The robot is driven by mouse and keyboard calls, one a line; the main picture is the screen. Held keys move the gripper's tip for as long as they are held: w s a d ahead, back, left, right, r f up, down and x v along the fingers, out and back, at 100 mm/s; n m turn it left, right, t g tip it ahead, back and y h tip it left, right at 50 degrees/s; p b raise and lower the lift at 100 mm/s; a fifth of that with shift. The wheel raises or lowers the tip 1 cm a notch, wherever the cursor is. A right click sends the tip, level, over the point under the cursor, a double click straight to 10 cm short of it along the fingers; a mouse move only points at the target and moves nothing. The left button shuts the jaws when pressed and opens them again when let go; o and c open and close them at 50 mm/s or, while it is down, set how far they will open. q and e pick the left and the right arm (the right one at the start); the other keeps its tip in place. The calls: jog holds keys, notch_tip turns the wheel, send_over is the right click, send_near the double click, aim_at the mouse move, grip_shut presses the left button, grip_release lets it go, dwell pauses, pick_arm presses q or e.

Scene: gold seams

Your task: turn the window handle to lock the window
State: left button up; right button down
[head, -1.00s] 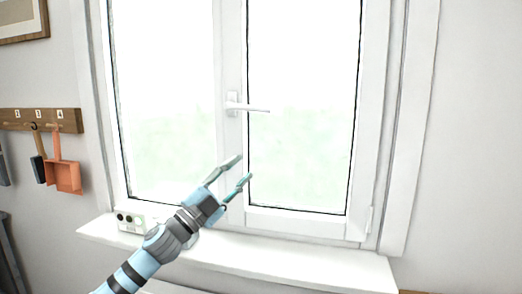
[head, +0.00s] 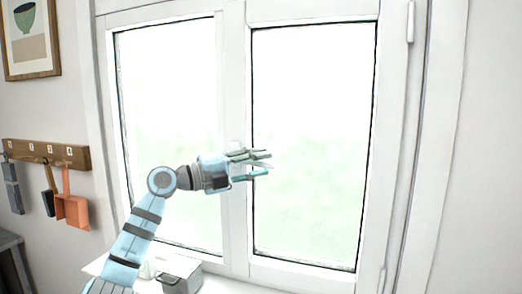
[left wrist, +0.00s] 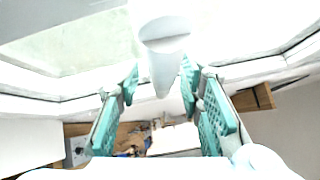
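The white window handle shows in the left wrist view (left wrist: 164,50) as a pale lever reaching in between my finger pads. In the head view it is mostly hidden behind my left gripper (head: 266,163). The fingers point right, at handle height on the middle frame bar. In the left wrist view, my left gripper (left wrist: 160,80) has its teal fingers apart, one on each side of the lever. Gaps show between lever and pads. The window (head: 237,65) looks closed. My right gripper is in neither view.
A grey box (head: 182,278) stands on the white sill at the lower left. A wooden hook rail (head: 75,157) with an orange dustpan (head: 73,210) hangs on the left wall, below a framed picture (head: 32,75). The space before the right pane is free.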

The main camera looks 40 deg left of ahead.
pick_arm(q)
jog(key=shift+w+d+r, duration=0.1)
jog(key=shift+w+d, duration=0.1)
jog(key=shift+w, duration=0.05)
jog(key=shift+s, duration=0.2)
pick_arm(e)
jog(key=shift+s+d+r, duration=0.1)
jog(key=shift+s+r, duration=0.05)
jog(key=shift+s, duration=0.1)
pick_arm(q)
grip_shut()
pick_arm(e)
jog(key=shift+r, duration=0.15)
